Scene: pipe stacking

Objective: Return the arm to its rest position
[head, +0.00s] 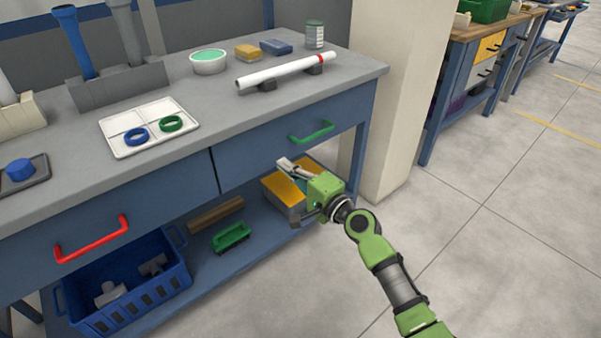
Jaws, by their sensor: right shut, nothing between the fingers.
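My right arm comes in from the lower right in the head view. It is green with a grey section. Its gripper (289,166) is in front of the workbench's drawer front, below the green drawer handle. The gripper is shut and empty. My left gripper is not in view. A white pipe with a red band (280,71) lies on two dark supports on the bench top, apart from the gripper.
The grey bench top (225,110) carries a white tray (184,138) with a blue and a green ring. On the lower shelf are a blue crate (130,307), a green brush (231,236) and a yellow-topped box (283,191) behind my gripper. Open floor lies right.

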